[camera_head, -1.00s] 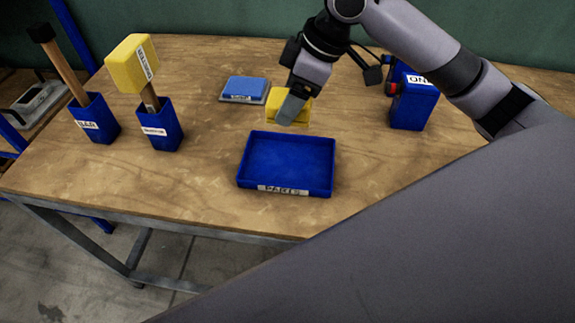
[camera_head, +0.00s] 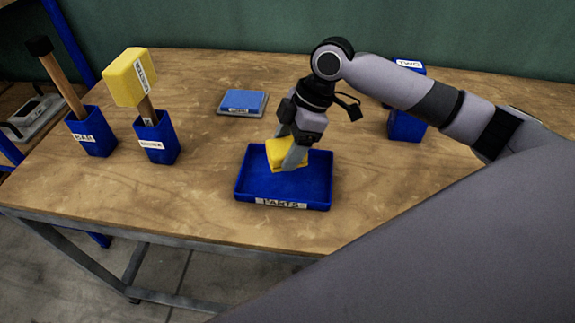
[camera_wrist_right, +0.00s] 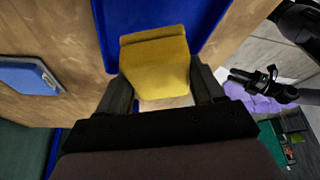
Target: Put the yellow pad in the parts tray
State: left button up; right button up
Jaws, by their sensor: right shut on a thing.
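The yellow pad (camera_head: 284,152) is held between the fingers of my right gripper (camera_head: 290,158). The pad is over the back part of the blue parts tray (camera_head: 245,190), which stands on the table with its label facing front. I cannot tell whether the pad touches the tray floor. In the right wrist view the yellow pad (camera_wrist_right: 157,66) sits between the two dark fingers of the gripper (camera_wrist_right: 165,90), with the blue tray (camera_wrist_right: 206,20) beyond it. The gripper hides part of the pad and of the tray's back edge.
A blue pad on a grey plate (camera_head: 242,102) lies behind the tray to the left. Two blue holders (camera_head: 92,130) (camera_head: 156,138) on the left hold a dark-tipped bar and a yellow-headed mallet (camera_head: 130,77). A blue box (camera_head: 407,126) stands at right. The table front is clear.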

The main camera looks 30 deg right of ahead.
aim_at(287, 179)
jog(key=shift+f, duration=3.1)
jog(key=o, duration=0.9)
jog(key=shift+f, duration=0.15)
jog(key=shift+o, duration=0.2)
jog(key=v, duration=1.2)
jog(key=shift+a, duration=0.1)
